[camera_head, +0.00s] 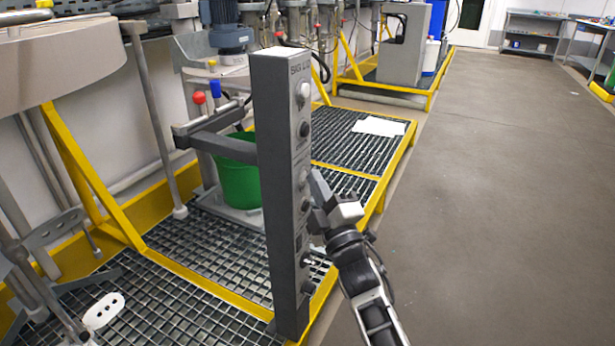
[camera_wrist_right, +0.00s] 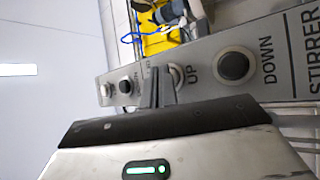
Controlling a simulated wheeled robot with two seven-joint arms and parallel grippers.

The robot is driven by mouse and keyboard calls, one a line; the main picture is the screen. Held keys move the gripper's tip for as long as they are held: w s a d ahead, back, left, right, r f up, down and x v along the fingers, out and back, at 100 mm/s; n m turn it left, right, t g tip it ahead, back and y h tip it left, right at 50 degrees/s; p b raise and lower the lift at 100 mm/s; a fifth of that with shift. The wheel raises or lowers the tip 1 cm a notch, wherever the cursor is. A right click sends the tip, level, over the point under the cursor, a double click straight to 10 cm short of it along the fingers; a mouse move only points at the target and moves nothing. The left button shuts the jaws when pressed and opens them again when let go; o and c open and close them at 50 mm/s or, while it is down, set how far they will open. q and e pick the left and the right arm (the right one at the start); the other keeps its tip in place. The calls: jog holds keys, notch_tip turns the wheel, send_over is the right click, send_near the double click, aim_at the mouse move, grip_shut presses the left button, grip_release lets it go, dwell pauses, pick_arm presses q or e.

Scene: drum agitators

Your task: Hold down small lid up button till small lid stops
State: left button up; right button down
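A tall grey control post (camera_head: 283,190) stands in the middle of the head view, with "BIG LID" at its top and white and black buttons down its face. My right gripper (camera_head: 318,190) is at the second button group, hiding part of it. In the right wrist view the panel lies sideways. A white UP button (camera_wrist_right: 178,75) sits beside a black DOWN button (camera_wrist_right: 233,67), next to the word STIRRER. The shut fingers (camera_wrist_right: 158,72) of my right gripper overlap the UP button's left edge; I cannot tell whether they touch or press it. My left gripper is out of view.
A yellow-edged grating platform (camera_head: 205,262) lies around the post. A green bucket (camera_head: 239,180) stands behind it, and a large metal lid or vessel (camera_head: 60,62) is at upper left. The grey floor (camera_head: 490,200) to the right is clear.

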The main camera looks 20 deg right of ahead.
jog(key=shift+s+f+p, duration=0.1)
jog(key=shift+s+p, duration=0.3)
jog(key=shift+s, duration=0.5)
jog(key=shift+d, duration=0.1)
jog(key=s+d+p, duration=0.2)
jog(key=s+d, duration=0.1)
jog(key=shift+s+d, duration=0.25)
jog(key=shift+s, duration=0.1)
